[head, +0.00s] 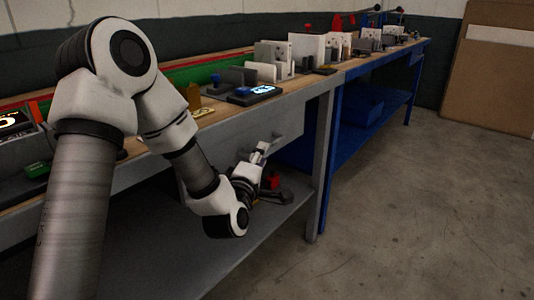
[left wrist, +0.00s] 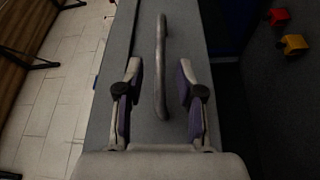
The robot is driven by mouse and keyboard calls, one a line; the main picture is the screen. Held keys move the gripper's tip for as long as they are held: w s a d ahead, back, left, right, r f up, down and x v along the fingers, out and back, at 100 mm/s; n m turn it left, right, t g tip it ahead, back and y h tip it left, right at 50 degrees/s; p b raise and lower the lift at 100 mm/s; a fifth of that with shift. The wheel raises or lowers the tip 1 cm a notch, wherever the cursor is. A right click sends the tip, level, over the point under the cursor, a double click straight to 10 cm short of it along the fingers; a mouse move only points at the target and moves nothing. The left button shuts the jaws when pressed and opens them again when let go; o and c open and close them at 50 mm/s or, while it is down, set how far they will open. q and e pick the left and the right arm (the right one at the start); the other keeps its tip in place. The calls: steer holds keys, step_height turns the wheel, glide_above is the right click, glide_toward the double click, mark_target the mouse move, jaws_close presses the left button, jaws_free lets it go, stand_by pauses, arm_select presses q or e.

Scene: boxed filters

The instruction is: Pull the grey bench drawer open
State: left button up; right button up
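The grey bench drawer (head: 285,118) is a grey front panel under the worktop, and it looks flush with the bench. Its front also fills the middle of the left wrist view (left wrist: 177,25). A long metal bar handle (left wrist: 161,50) is fixed on it. My left gripper (head: 264,149) is in front of the drawer, below the worktop edge. In the left wrist view my left gripper (left wrist: 160,84) is open, with one finger on each side of the handle and a gap on both sides. The handle is hard to make out in the head view. My right gripper is not in view.
The grey bench's worktop (head: 215,117) carries blocks, fixtures and a lit device (head: 250,93). A lower shelf (head: 262,222) lies beneath, with small red and dark items. A blue bench (head: 330,150) adjoins it. The concrete floor (head: 430,200) at right is clear.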

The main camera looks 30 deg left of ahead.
arm_select(q)
steer(key=x, duration=0.4)
steer(key=shift+w+a, duration=0.1)
steer(key=shift+w, duration=0.1)
jaws_close()
